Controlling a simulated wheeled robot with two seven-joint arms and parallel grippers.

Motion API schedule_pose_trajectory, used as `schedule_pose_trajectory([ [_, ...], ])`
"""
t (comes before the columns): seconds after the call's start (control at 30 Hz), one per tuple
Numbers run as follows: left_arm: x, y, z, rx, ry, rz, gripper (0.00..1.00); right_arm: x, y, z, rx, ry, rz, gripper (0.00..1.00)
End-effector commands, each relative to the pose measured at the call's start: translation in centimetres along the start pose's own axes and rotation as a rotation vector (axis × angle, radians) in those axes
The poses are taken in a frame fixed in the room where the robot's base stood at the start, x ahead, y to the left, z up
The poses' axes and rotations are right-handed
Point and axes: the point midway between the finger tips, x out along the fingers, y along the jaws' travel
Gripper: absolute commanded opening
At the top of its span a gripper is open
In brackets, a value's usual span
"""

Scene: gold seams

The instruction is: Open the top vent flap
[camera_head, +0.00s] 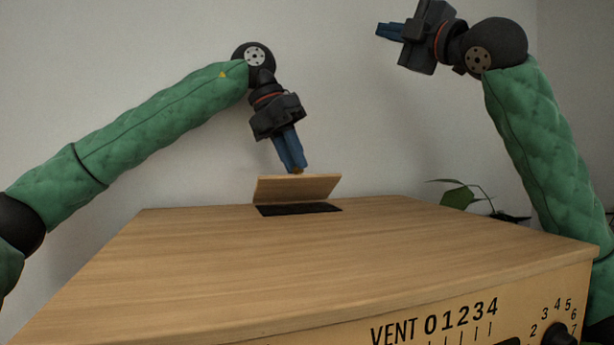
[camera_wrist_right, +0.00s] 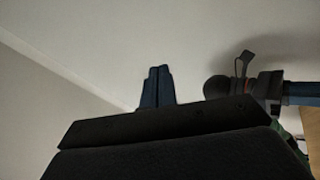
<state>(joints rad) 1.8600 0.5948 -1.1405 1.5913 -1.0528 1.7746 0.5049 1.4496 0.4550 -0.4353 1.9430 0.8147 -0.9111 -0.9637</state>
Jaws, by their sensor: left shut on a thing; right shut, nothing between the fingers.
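The top vent flap (camera_head: 296,188) is a thin wooden panel at the back of the wooden box top. It stands tilted up, with the dark vent opening (camera_head: 300,209) showing in front of and below it. My left gripper (camera_head: 294,170) points down at the flap's upper edge, its blue fingers shut on a small brownish-yellow piece there, mostly hidden by the fingertips. My right gripper (camera_head: 379,30) is raised high at the right, far from the flap, shut and empty. Its closed fingers also show in the right wrist view (camera_wrist_right: 156,88).
The wooden box (camera_head: 230,260) fills the foreground, its top bare around the vent. Its front carries VENT markings and a black knob (camera_head: 560,337). A green-leaved plant (camera_head: 458,197) stands behind the box's right back edge, near my right arm. A pale wall is behind.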

Motion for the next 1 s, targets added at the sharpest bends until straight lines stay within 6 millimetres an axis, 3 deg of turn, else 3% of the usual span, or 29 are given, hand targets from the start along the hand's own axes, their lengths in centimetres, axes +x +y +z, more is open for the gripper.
schedule_pose_trajectory([
  [0.03, 0.4, 0.6, 0.0, -0.008, 0.005, 0.003, 0.00, 0.6, -1.0, -1.8, -0.058, 0.016, -0.064, 0.00],
  [0.23, 0.4, 0.6, 0.0, -0.008, 0.005, 0.003, 0.00, 1.7, -5.9, -7.3, -0.309, 0.092, -0.334, 0.00],
  [0.5, 0.4, 0.6, 0.0, -0.008, 0.005, 0.003, 0.00, 0.3, -12.7, -12.5, -0.672, 0.249, -0.701, 0.00],
  [0.8, 0.5, 0.6, 0.0, -0.008, 0.005, 0.003, 0.00, -4.3, -18.4, -14.9, -1.046, 0.494, -1.095, 0.00],
  [1.0, 0.5, 0.6, 0.0, -0.008, 0.005, 0.003, 0.00, -7.0, -20.0, -15.0, -1.188, 0.635, -1.270, 0.00],
])
